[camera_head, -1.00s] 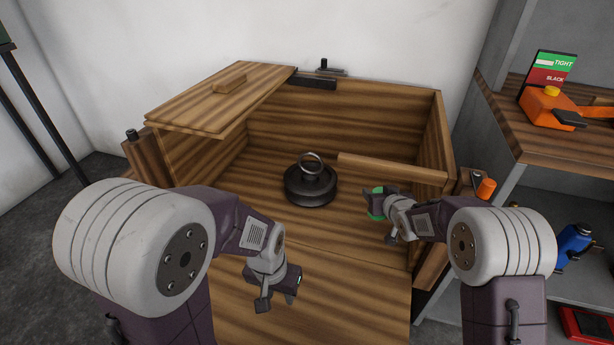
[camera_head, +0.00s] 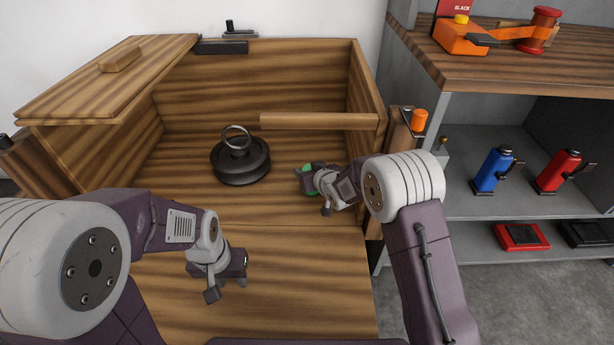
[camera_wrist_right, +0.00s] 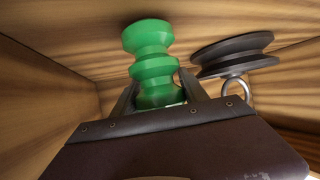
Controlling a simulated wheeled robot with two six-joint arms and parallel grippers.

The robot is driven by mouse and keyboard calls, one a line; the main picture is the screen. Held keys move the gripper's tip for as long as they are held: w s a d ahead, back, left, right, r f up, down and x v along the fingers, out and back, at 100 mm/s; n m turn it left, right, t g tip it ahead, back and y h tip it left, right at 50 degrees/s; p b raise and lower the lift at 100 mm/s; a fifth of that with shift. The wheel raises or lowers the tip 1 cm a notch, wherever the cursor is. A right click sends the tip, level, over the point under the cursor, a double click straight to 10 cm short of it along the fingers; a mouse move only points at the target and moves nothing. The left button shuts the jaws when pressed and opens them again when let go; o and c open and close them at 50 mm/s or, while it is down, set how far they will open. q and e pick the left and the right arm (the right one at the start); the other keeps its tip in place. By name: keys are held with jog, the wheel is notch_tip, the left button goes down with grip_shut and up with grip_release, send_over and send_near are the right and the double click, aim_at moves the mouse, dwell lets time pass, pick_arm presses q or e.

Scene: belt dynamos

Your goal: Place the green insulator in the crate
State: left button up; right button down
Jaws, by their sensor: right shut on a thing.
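The green insulator (camera_head: 307,169) is held by my right gripper (camera_head: 310,180), inside the wooden crate (camera_head: 300,85). The right wrist view shows the ribbed green insulator (camera_wrist_right: 151,55) between the two fingers of my right gripper (camera_wrist_right: 160,98). I cannot tell whether it touches the crate floor. A dark pulley-like weight with a ring (camera_head: 240,162) sits on the crate floor to the left of the insulator. My left gripper (camera_head: 235,266) is over the lowered front board, with nothing visible in it; its finger gap is hard to make out.
A wooden lid (camera_head: 100,75) lies over the crate's left side. A wooden bar (camera_head: 320,121) crosses at the right. A shelf (camera_head: 560,75) on the right holds an orange tool (camera_head: 465,38), a blue bottle jack (camera_head: 493,170) and a red one (camera_head: 557,172).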

pick_arm(q)
jog(key=shift+f, duration=0.15)
pick_arm(e)
jog(key=shift+f, duration=0.15)
pick_arm(q)
jog(key=shift+f, duration=0.15)
pick_arm(e)
jog(key=shift+f, duration=0.2)
jog(key=c, duration=0.6)
grip_release()
jog(key=shift+r, duration=0.1)
